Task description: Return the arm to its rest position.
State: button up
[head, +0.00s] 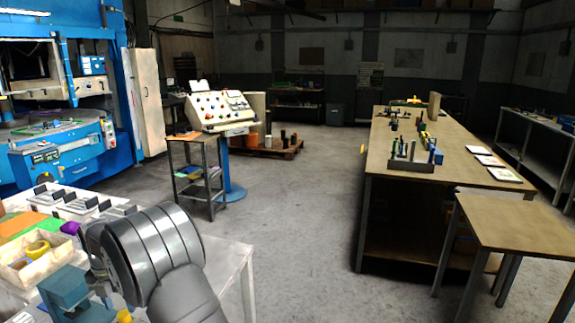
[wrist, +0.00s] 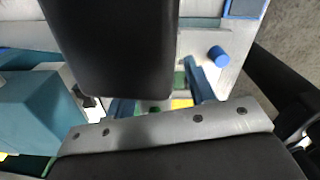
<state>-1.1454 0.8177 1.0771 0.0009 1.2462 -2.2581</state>
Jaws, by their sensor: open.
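My gripper (wrist: 148,108) shows in the wrist view as two dark jaw parts, one at the top and one along the bottom, with a gap between them. It is open and I see nothing held in it. Below it are a teal block (wrist: 38,112) at the left, a blue cylinder (wrist: 218,56) at the right, and blue, green and yellow parts in the gap. In the head view my grey arm (head: 160,250) is low at the left, over the white worktable (head: 228,262). It hides most of the gripper there.
The worktable holds a teal fixture (head: 66,290), a pale bin (head: 30,268) with a yellow ring, and dark dies on a light tray (head: 78,203). A blue press (head: 70,160) stands behind. A control console (head: 222,112) and long bench (head: 400,165) stand beyond open floor.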

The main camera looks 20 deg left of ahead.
aim_at(123, 314)
jog(key=shift+r, duration=0.6)
notch_tip(123, 314, down, 4)
jog(key=shift+r, duration=0.1)
notch_tip(123, 314, up, 12)
jog(key=f, duration=0.1)
notch_tip(123, 314, down, 12)
jog(key=shift+r, duration=0.25)
jog(key=r, duration=0.5)
jog(key=shift+w+d+r, duration=0.1)
jog(key=shift+w+d, duration=0.15)
jog(key=w+d+r, duration=0.6)
jog(key=d+r, duration=0.1)
jog(key=d, duration=0.2)
jog(key=s+d+f+m, duration=0.1)
jog(key=s+d+m, duration=0.1)
jog(key=s+m, duration=0.6)
jog(key=s+d+f+m, duration=0.2)
jog(key=s+m, duration=0.5)
jog(key=m, duration=0.3)
jog(key=shift+s+d+f, duration=0.2)
jog(key=shift+s+d, duration=0.15)
